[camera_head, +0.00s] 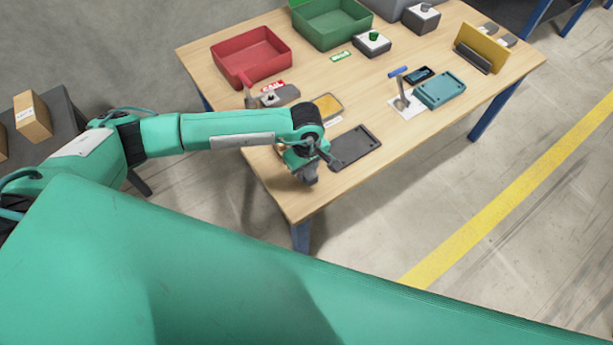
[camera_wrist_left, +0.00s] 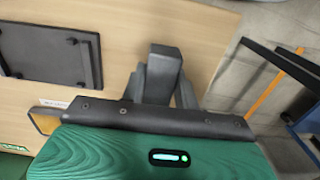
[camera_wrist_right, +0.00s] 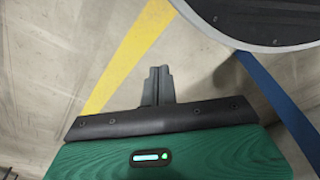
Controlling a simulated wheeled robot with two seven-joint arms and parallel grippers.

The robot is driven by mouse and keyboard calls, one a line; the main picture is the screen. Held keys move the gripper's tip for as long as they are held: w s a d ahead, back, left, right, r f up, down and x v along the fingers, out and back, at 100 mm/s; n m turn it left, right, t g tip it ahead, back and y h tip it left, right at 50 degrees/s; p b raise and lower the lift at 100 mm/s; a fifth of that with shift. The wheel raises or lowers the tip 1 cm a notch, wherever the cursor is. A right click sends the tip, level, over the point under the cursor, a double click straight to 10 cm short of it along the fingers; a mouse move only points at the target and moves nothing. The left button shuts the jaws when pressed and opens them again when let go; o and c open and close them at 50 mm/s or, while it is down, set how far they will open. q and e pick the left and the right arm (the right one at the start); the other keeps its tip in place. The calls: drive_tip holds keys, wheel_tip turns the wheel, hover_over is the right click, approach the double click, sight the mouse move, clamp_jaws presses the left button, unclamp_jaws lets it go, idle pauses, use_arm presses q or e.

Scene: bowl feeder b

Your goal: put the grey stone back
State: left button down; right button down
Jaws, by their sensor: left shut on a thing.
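My left gripper (camera_head: 308,172) is low over the near left corner of the table. It is shut on a grey block, the grey stone (camera_wrist_left: 163,62), which shows between its fingers in the left wrist view. The stone and the fingers are similar greys, so their borders are hard to tell. A flat dark tray (camera_head: 355,146) lies empty on the table to the right of the gripper. It also shows at the upper left of the left wrist view (camera_wrist_left: 48,52). My right gripper (camera_wrist_right: 158,86) has its fingertips together with nothing between them, over the floor.
A yellow-topped holder (camera_head: 327,106) lies behind the dark tray. A red bin (camera_head: 251,58) and a green bin (camera_head: 331,24) stand at the back. A teal box (camera_head: 441,89) and a yellow upright plate (camera_head: 481,48) stand to the right. The table's front right is bare.

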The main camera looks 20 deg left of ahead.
sight(307, 178)
use_arm(q)
wheel_tip(307, 178, down, 4)
drive_tip(key=shift+f, duration=0.1)
use_arm(e)
drive_tip(key=shift+s+d+f, duration=0.1)
drive_tip(key=shift+s+f, duration=0.1)
drive_tip(key=shift+f, duration=0.1)
use_arm(q)
drive_tip(key=shift+f, duration=0.1)
